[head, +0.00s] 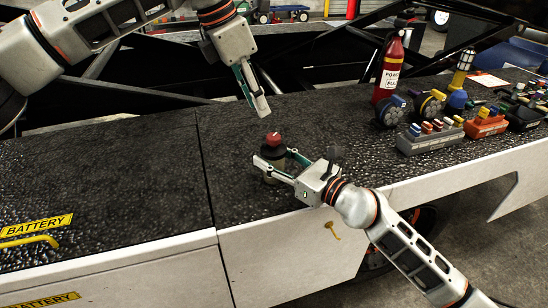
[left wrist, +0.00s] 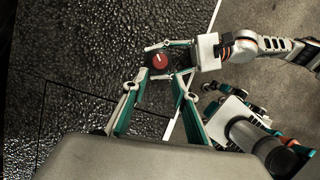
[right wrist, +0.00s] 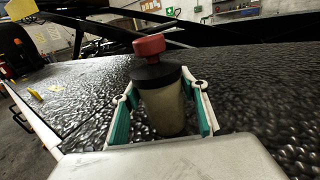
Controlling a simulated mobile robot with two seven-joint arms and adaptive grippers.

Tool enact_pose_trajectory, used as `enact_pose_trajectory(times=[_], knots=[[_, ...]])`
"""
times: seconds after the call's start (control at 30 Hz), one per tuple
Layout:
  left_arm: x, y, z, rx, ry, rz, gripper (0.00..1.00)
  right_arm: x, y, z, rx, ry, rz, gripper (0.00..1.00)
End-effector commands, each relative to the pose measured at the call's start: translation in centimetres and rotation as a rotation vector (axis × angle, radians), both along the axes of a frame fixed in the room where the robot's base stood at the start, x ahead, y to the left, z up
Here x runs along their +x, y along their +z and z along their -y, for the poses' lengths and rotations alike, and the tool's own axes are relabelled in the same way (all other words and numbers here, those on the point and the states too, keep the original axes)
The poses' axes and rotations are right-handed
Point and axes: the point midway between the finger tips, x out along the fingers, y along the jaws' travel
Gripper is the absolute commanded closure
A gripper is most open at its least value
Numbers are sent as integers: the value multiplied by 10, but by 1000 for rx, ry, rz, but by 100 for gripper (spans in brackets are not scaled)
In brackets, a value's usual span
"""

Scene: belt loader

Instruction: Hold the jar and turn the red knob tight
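The jar (head: 271,171) stands upright on the black textured deck, with a dark lid and a red knob (head: 273,138) on top. In the right wrist view the pale jar body (right wrist: 166,108) shows below the black lid and the red knob (right wrist: 149,45). My right gripper (head: 278,163) is open, with one finger on each side of the jar and small gaps visible beside it. My left gripper (head: 257,102) points down, open and empty, above the jar. In the left wrist view the red knob (left wrist: 159,60) appears between its fingertips, lower down and apart from them.
A red fire extinguisher (head: 389,68), a grey bin (head: 430,139) and an orange bin (head: 486,125) stand on the deck to the right. Round dark-faced items (head: 390,111) are near them. The deck left of the jar is clear, and its white front edge is close by.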

Motion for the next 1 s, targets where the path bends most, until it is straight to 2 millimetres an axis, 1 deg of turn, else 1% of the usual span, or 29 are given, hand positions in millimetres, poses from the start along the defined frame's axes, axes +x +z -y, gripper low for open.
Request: enact_pose_trajectory(times=[0.03,0.1,0.13,0.17,0.2,0.23,0.37,0.47,0.6,0.7,0.87,1.0], knots=[[0,0,0,0,0,0,72,0,0,0,0,0,0,74],[0,0,0,0,0,0,72,0,0,0,0,0,0,90],[0,0,0,0,0,0,72,0,0,0,0,0,0,90],[0,0,0,0,0,0,70,0,0,0,0,0,0,90],[0,0,0,0,0,-1,59,0,0,0,0,0,0,90],[0,-1,0,-3,-3,-1,59,0,0,0,0,0,0,90],[-4,-10,6,-40,-37,-16,59,0,0,0,0,0,0,90],[-10,-23,17,-110,-99,-36,59,0,0,0,0,0,0,90],[-22,-42,34,-263,-203,-59,59,0,0,0,0,0,0,90],[-29,-51,43,-387,-266,-57,59,0,0,0,0,0,0,90],[-37,-61,47,-582,-330,-31,59,0,0,0,0,0,0,90],[-38,-66,41,-743,-349,17,59,0,0,0,0,0,0,90]])
